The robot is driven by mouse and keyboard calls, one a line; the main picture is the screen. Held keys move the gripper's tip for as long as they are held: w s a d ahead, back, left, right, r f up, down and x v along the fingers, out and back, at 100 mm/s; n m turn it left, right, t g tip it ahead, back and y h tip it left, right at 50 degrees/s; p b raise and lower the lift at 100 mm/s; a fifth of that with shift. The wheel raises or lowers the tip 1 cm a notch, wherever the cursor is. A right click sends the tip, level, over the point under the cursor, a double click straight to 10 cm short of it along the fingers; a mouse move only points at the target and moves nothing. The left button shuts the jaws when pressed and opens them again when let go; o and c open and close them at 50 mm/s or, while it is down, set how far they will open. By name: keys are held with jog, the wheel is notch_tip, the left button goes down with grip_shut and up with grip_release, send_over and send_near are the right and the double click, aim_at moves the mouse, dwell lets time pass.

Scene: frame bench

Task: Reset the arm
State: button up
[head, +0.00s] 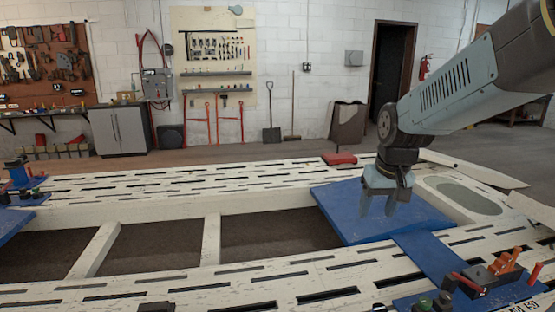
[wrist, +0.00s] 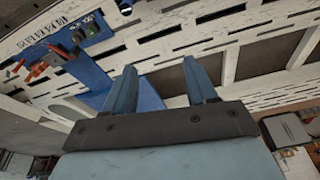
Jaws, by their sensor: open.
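My gripper (head: 389,205) hangs at the end of my arm, pointing down over the blue plate (head: 338,211) on the white slotted frame (head: 150,178). Its two fingers are apart with nothing between them. In the wrist view my gripper (wrist: 164,82) also shows its two blue fingers spread and empty. The gap between the fingertips and the plate is hard to judge.
A blue strip with a red-and-orange clamp (head: 495,273) and dark knobs lies at the front right. More blue fixtures (head: 22,178) stand at the left edge. The frame has open bays (head: 150,247) between its beams. Tool boards and a grey cabinet (head: 120,130) line the back wall.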

jog(key=s+r+t, duration=0.1)
jog(key=s+r, duration=0.2)
jog(key=s, duration=0.3)
jog(key=s+r+t, duration=0.1)
jog(key=s+r, duration=0.2)
jog(key=s, duration=0.4)
jog(key=shift+s+d+r+t, duration=0.2)
jog(key=shift+d+r+t, duration=0.05)
jog(key=shift+d+t, duration=0.15)
